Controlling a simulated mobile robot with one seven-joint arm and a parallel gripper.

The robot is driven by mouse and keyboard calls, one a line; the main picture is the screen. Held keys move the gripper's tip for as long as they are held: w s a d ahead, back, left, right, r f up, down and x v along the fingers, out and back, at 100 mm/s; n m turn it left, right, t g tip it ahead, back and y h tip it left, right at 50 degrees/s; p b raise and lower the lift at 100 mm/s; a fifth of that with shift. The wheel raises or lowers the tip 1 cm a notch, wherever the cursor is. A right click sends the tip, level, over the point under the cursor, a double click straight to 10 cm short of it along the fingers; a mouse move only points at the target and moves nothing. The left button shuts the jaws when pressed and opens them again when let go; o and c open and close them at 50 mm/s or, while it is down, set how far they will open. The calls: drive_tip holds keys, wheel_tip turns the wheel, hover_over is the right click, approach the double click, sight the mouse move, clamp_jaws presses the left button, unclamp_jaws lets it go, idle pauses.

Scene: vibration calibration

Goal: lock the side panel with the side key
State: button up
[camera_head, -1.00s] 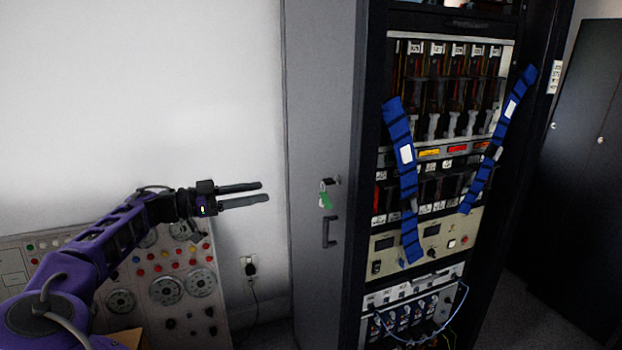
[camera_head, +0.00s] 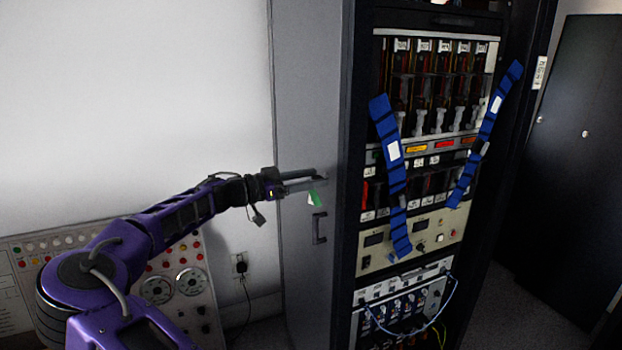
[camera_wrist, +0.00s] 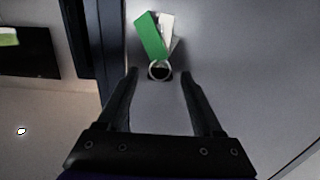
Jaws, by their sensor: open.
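The grey side panel (camera_head: 300,110) is the left face of the tall equipment rack. A key with a ring (camera_wrist: 160,70) is at the panel's lock, with a green tag (camera_wrist: 149,36) and a pale tag (camera_wrist: 167,28) attached. The green tag also shows in the head view (camera_head: 315,196), hanging just below my gripper (camera_head: 322,179). In the wrist view my gripper (camera_wrist: 158,76) is open, with one finger on each side of the ring. The fingers do not visibly touch it. The key's head and the lock are mostly hidden behind the ring.
A dark handle (camera_head: 319,228) sits on the panel below the lock. The rack front (camera_head: 430,150) has blue straps (camera_head: 392,150). A control console (camera_head: 180,285) stands at lower left by the wall, near a wall socket (camera_head: 240,265). A dark cabinet (camera_head: 570,150) stands at right.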

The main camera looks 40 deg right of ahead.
drive_tip(key=shift+d, duration=0.1)
clamp_jaws()
idle(0.3)
drive_tip(key=n, duration=0.4)
drive_tip(key=shift+n, duration=0.4)
drive_tip(key=n+p, duration=0.1)
drive_tip(key=n, duration=0.3)
drive_tip(key=shift+w+n, duration=0.1)
drive_tip(key=shift+n, duration=0.2)
drive_tip(key=n+p, duration=0.2)
drive_tip(key=n, duration=0.2)
drive_tip(key=shift+f, duration=0.1)
drive_tip(key=shift+f+n, duration=0.15)
drive_tip(key=shift+n, duration=2.05)
